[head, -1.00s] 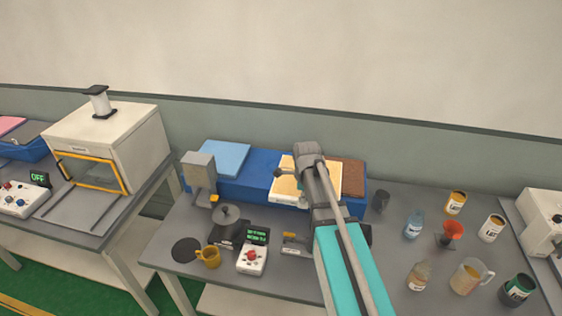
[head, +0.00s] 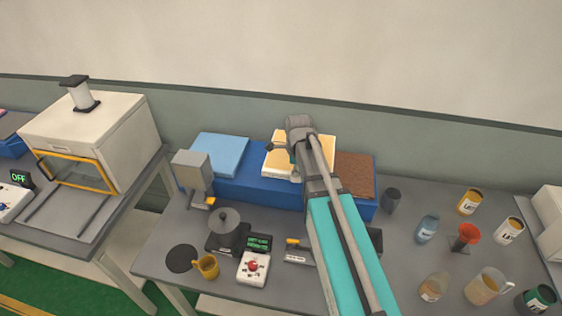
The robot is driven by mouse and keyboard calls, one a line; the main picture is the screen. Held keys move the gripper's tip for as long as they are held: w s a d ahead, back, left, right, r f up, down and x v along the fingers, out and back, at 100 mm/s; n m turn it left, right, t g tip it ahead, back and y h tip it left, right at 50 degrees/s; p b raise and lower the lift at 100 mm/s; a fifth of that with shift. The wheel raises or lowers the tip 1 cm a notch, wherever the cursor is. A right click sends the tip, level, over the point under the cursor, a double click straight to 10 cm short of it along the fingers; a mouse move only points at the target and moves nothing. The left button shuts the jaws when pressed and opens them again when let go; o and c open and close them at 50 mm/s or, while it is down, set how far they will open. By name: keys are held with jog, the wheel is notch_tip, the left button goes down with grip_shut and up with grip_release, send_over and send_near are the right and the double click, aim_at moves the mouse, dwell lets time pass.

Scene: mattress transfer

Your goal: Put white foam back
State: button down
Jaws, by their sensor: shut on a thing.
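A pale slab, apparently the white foam (head: 275,164), shows yellowish parts on its top and a white front edge. It is over the middle of the blue bin (head: 252,192), between a blue slab (head: 218,154) and a brown slab (head: 355,171). My gripper (head: 284,147) is at the slab, shut on it. My wrist and forearm cover the slab's middle and right part, and most of the fingers are hidden. I cannot tell whether the slab touches the bin.
Bottles, cans and a red funnel (head: 467,233) stand on the right. An oven (head: 90,145) is on the left table.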

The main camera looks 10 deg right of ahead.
aim_at(279, 162)
jog(key=shift+d, duration=0.2)
jog(key=shift+w, duration=0.1)
jog(key=shift+w+a+f, duration=0.1)
jog(key=shift+w+f, duration=0.05)
jog(key=shift+w, duration=0.05)
jog(key=w+a+f+b, duration=0.1)
jog(key=w, duration=0.1)
jog(key=w+a+f+b, duration=0.2)
jog(key=w, duration=0.1)
jog(key=w+a+f+b, duration=0.1)
jog(key=w+a, duration=0.1)
jog(key=shift+w+f+b, duration=0.15)
jog(key=shift+w+b, duration=0.05)
jog(key=shift+b, duration=0.15)
jog(key=shift+w+a+f+b, duration=0.35)
jog(key=shift+w+f+b, duration=0.1)
jog(key=shift+f+b, duration=0.25)
jog(key=shift+w+a+f+b, duration=0.3)
jog(key=shift+w+f+b, duration=0.2)
jog(key=shift+f+b, duration=0.25)
jog(key=shift+w+a+f+b, duration=0.35)
jog(key=shift+w+f+b, duration=0.1)
jog(key=shift+f+b, duration=0.25)
